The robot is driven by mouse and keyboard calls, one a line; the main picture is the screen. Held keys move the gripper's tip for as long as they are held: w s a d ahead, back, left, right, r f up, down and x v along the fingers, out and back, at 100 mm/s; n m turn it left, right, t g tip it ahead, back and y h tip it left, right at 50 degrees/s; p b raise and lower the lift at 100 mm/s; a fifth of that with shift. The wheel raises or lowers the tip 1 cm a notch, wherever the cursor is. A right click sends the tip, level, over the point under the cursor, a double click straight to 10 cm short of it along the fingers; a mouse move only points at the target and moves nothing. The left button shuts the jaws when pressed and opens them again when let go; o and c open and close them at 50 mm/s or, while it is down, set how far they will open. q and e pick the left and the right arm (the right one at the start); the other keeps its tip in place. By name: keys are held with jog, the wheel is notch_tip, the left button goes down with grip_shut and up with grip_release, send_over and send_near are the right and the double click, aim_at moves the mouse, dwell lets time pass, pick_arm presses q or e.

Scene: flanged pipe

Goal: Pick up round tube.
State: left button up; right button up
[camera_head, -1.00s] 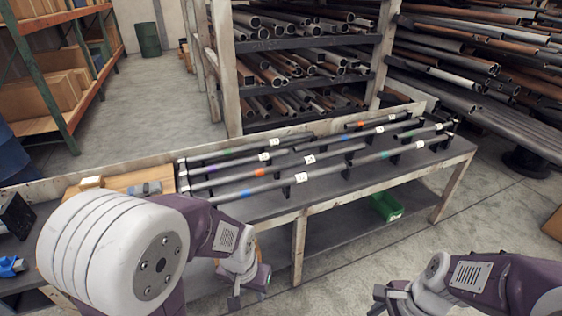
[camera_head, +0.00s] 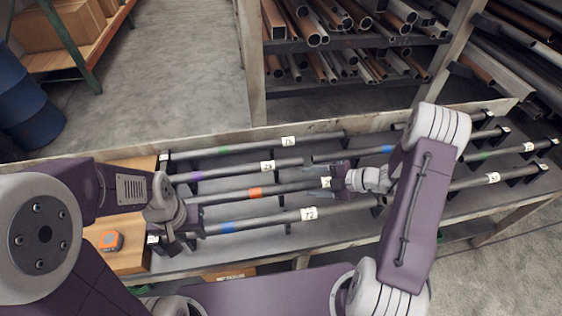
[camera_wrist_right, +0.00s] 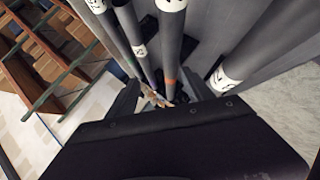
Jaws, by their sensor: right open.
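Several round grey tubes lie side by side in black holders, with coloured bands and white numbered labels. They include a green-banded tube (camera_head: 250,147), a purple-banded tube (camera_head: 225,173), an orange-banded tube (camera_head: 284,189) and a blue-banded tube (camera_head: 265,220). My right gripper (camera_head: 322,178) is open above the rack, close to the orange-banded tube. In the right wrist view, the orange-banded tube (camera_wrist_right: 171,62) runs toward the space between my right fingers (camera_wrist_right: 165,98); I see no grip on it. My left gripper (camera_head: 183,230) is by the left ends of the orange- and blue-banded tubes; its jaw opening is unclear.
The tubes lie on a dark workbench (camera_head: 330,255) with a raised wooden back edge. A wooden board (camera_head: 125,258) with an orange tool (camera_head: 110,240) is at its left end. A pipe rack (camera_head: 345,42) stands behind, and a blue barrel (camera_head: 28,100) at far left.

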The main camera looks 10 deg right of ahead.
aim_at(301, 187)
jog(key=shift+m, duration=0.8)
jog(key=d+f, duration=0.1)
jog(key=w+d+f, duration=0.1)
jog(key=d+f, duration=0.1)
jog(key=shift+d+f, duration=0.1)
jog(key=shift+f, duration=0.1)
jog(key=shift+w+a+f+p, duration=0.1)
jog(key=shift+a+f+p, duration=0.05)
jog(key=shift+a+f, duration=0.35)
jog(key=shift+a+f+p, duration=0.15)
jog(key=shift+a+f, duration=0.1)
jog(key=shift+a, duration=0.35)
jog(key=shift+w+a, duration=0.1)
jog(key=shift+a, duration=0.25)
jog(key=x, duration=0.4)
jog(key=shift+s+a, duration=0.15)
jog(key=shift+s, duration=0.1)
jog(key=shift+w+a+f, duration=0.15)
jog(key=shift+w+f, duration=0.1)
jog(key=shift+w, duration=0.05)
jog(key=shift+s+r+t, duration=0.1)
jog(key=shift+s+t, duration=0.05)
jog(key=shift+t, duration=0.15)
jog(key=c, duration=0.4)
pick_arm(q)
jog(key=shift+w+d+r, duration=0.15)
jog(key=shift+w+r, duration=0.25)
jog(key=shift+r, duration=0.2)
pick_arm(e)
grip_shut()
